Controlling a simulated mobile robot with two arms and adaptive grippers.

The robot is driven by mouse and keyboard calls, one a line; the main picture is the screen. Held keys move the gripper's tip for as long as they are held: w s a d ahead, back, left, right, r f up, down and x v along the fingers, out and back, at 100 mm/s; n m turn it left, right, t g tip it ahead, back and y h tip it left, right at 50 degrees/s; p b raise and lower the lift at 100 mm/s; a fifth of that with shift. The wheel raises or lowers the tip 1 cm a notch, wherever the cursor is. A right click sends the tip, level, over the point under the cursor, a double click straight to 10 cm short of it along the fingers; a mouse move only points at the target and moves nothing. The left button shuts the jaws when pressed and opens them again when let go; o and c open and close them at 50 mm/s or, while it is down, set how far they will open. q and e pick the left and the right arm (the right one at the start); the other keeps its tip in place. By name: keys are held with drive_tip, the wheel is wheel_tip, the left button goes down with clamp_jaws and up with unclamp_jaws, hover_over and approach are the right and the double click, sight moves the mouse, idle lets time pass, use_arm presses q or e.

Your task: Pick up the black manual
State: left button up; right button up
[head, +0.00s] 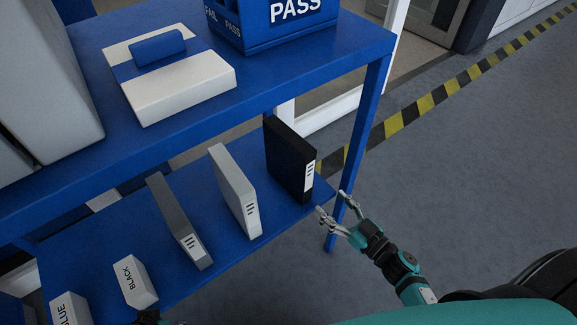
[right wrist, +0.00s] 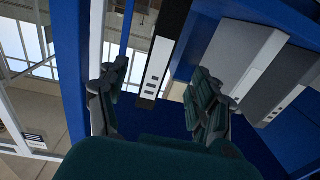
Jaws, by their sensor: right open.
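The black manual (head: 288,160) stands upright on the blue lower shelf, near its right end, with a white label on its narrow front side. My right gripper (head: 332,204) is open and empty, in front of the manual and a little to its right, apart from it. In the right wrist view the manual (right wrist: 172,38) appears beyond and between the spread fingers of the right gripper (right wrist: 155,92). A small dark part at the bottom edge of the head view may be my left gripper (head: 150,317); its fingers cannot be made out.
A white manual (head: 233,190) and a grey manual (head: 178,220) stand left of the black one. Small boxes marked BLACK (head: 138,281) and BLUE (head: 68,310) sit further left. The upper shelf (head: 290,75) overhangs; a table leg (head: 358,150) rises close to the right gripper.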

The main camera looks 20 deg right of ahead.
sight(309, 184)
drive_tip(key=b+x, duration=0.1)
drive_tip(key=x, duration=0.9)
drive_tip(key=shift+b+x, duration=0.95)
drive_tip(key=shift+x, duration=2.05)
use_arm(q)
drive_tip(key=v, duration=0.3)
drive_tip(key=shift+s+f, duration=0.1)
use_arm(e)
drive_tip(key=shift+a+r, duration=0.1)
drive_tip(key=shift+r, duration=0.05)
drive_tip(key=shift+c, duration=0.2)
clamp_jaws()
drive_tip(key=shift+r, duration=0.1)
